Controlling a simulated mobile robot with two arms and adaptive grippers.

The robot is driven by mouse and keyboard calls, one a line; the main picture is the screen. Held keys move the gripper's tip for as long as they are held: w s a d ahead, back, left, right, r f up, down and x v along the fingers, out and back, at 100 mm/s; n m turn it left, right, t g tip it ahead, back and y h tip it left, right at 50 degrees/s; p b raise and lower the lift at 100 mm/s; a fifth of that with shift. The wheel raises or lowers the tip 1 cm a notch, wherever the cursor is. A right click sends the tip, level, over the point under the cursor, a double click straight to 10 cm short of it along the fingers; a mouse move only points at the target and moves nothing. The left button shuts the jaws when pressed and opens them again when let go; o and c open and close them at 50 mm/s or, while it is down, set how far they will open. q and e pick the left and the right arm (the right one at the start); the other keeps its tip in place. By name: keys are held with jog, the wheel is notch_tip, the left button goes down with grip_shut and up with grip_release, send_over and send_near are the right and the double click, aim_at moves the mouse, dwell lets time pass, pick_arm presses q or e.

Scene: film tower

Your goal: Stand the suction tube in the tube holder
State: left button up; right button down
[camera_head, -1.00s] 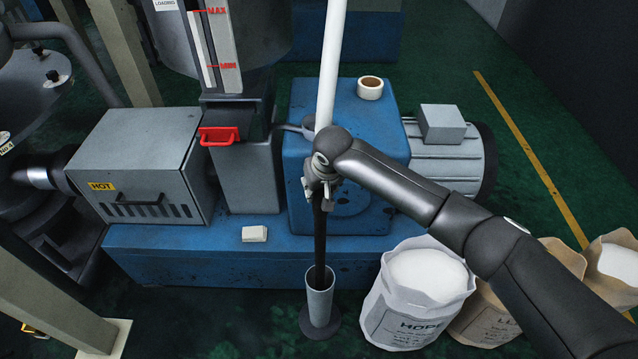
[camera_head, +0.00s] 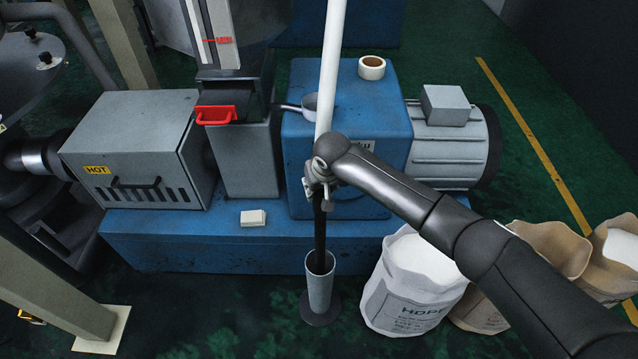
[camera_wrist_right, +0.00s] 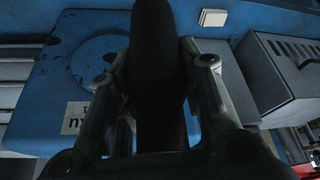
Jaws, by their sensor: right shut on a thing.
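The suction tube (camera_head: 331,62) is long, white above and black below, and stands nearly upright. My right gripper (camera_head: 319,190) is shut on it near the middle, just where the black part begins. In the right wrist view the dark tube (camera_wrist_right: 158,90) runs between the fingers. The tube holder (camera_head: 320,288) is a grey cylinder on a dark round base on the floor. The tube's black lower end meets the holder's mouth and appears to be inside it; its bottom tip is hidden. My left gripper is not in view.
A blue machine block (camera_head: 385,100) stands behind the tube, with a tape roll (camera_head: 372,68) and a scoop-like pan (camera_head: 310,105) on top. A white sack (camera_head: 415,285) stands close right of the holder. A grey hot box (camera_head: 140,150) is at left. Floor left of the holder is clear.

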jog(key=shift+f+b, duration=1.4)
jog(key=shift+f, duration=1.4)
jog(key=c, duration=1)
grip_release()
jog(key=shift+o, duration=0.5)
jog(key=shift+f, duration=0.15)
jog(key=v, duration=1.2)
